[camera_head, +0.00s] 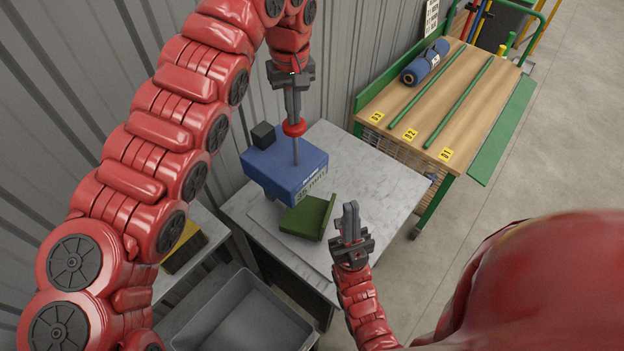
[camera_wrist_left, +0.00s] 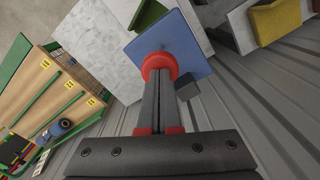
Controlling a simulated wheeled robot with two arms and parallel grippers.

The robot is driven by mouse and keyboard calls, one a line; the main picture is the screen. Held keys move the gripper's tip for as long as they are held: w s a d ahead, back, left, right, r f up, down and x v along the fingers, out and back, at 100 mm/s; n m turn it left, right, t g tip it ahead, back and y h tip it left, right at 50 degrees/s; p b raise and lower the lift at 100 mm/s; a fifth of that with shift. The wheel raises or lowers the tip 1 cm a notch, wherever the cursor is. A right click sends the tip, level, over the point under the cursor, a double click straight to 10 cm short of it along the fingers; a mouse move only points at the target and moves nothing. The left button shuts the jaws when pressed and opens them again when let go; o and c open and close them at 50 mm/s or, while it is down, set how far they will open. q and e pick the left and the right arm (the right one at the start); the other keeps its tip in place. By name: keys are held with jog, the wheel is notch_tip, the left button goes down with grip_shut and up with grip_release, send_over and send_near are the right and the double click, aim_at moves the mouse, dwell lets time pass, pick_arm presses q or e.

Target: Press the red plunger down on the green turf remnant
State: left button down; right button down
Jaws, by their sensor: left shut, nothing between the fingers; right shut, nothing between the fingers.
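The red plunger (camera_head: 294,127) is a red knob on a grey rod standing up from a blue box (camera_head: 290,168) on the grey table. My left gripper (camera_head: 293,117) is shut, pointing down, with its fingertips at the top of the knob. In the left wrist view, the fingers (camera_wrist_left: 160,80) end at the red knob (camera_wrist_left: 159,62) and cover part of it. The green turf remnant (camera_head: 307,216) is an L-shaped piece lying in front of the box. My right gripper (camera_head: 350,206) is shut and empty, pointing up just right of the turf.
A small black block (camera_head: 264,135) is at the box's back left. A grey bin (camera_head: 250,318) stands low at the front. A wooden bench (camera_head: 440,95) with green rods and a blue roll (camera_head: 426,62) is at the right. A corrugated wall rises behind.

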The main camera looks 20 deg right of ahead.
pick_arm(q)
notch_tip(320, 180, up, 8)
jog(key=p, duration=0.6)
